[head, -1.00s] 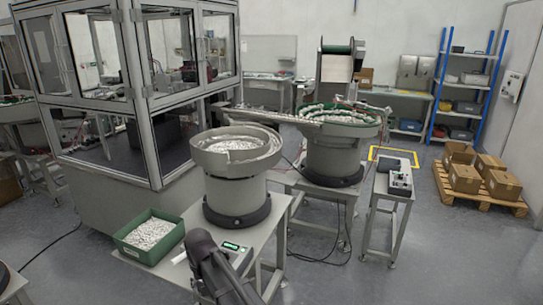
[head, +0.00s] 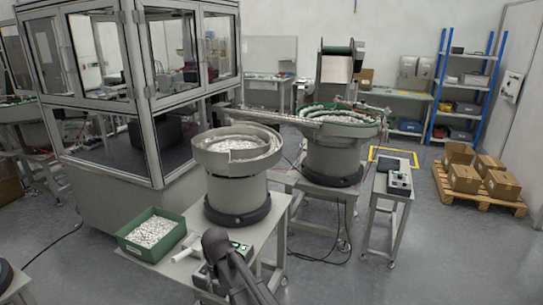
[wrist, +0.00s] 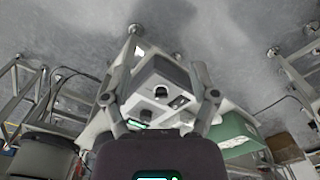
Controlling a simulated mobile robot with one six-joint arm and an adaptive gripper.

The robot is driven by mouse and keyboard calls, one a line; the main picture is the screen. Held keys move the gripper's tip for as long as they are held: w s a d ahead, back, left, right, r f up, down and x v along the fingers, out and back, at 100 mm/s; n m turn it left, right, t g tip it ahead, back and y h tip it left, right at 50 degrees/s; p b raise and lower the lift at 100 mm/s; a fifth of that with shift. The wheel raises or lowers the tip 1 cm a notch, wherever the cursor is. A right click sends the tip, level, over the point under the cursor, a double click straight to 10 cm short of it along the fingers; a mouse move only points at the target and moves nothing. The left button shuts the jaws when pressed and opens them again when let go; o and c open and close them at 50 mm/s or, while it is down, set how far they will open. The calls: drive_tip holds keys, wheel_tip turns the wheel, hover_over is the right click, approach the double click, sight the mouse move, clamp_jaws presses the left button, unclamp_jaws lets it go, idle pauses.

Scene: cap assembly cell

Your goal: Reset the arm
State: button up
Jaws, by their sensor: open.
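My arm (head: 232,268) rises from the bottom middle of the head view, in front of the feeder table. My gripper (wrist: 160,85) shows in the wrist view with its two fingers spread apart. Nothing is held between them. A grey control box with a dark round knob (wrist: 160,90) appears beyond the fingers, apart from them as far as I can tell. In the head view the gripper itself cannot be made out clearly.
A green bin of white caps (head: 150,236) stands on the table left of my arm; a green bin also shows in the wrist view (wrist: 232,132). A bowl feeder (head: 237,185) stands behind. A second feeder (head: 333,155) and a small stand (head: 392,190) are farther right.

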drive_tip(key=s+d+m, duration=0.2)
drive_tip(key=s+d, duration=0.1)
drive_tip(key=d, duration=1.3)
drive_tip(key=s+d+m, duration=0.1)
drive_tip(key=s+d, duration=0.2)
drive_tip(key=d, duration=1.3)
drive_tip(key=shift+s+d+r+m, duration=0.25)
drive_tip(key=shift+s+r+m, duration=0.05)
drive_tip(key=shift+s+m, duration=0.1)
